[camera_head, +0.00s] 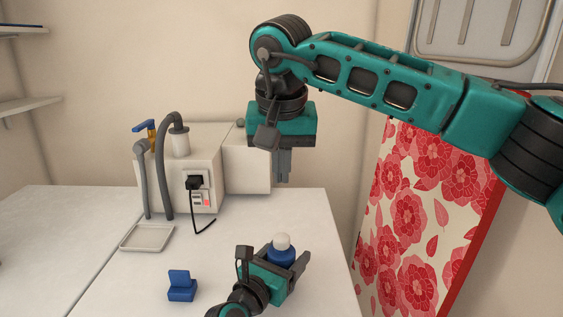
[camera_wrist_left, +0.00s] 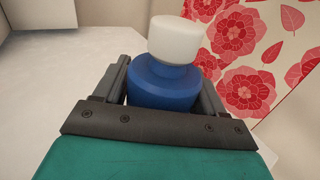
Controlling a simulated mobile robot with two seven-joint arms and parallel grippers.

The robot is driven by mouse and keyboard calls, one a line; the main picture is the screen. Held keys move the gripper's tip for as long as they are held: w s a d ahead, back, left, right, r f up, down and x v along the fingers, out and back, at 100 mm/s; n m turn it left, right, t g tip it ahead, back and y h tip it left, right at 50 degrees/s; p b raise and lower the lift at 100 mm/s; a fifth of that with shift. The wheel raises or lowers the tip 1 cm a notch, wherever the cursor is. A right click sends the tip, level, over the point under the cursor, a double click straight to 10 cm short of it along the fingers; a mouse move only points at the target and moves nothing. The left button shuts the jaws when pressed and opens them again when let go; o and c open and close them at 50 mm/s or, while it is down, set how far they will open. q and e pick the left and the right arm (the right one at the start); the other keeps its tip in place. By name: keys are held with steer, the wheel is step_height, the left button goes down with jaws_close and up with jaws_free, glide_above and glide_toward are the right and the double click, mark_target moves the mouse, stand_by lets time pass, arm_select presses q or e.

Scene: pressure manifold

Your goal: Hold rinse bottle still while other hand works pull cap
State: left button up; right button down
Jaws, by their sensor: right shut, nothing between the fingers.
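The rinse bottle (camera_head: 283,256) is blue with a white pull cap (camera_head: 282,242) on top, and stands upright near the table's right side. My left gripper (camera_head: 287,264) has its fingers on both sides of the bottle. The left wrist view shows the blue body (camera_wrist_left: 163,84) between the dark fingers and the white cap (camera_wrist_left: 174,40) above them. The cap is on the bottle. My right gripper (camera_head: 282,166) is shut and empty, pointing down, high above the bottle and apart from it.
A white machine (camera_head: 206,150) with grey hoses and a black plug stands at the back of the table (camera_head: 130,285). A shallow tray (camera_head: 147,237) lies before it. A blue stand (camera_head: 181,287) sits left of my left gripper. A red floral panel (camera_head: 415,215) is at the right.

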arm_select(q)
steer(key=o, duration=0.4)
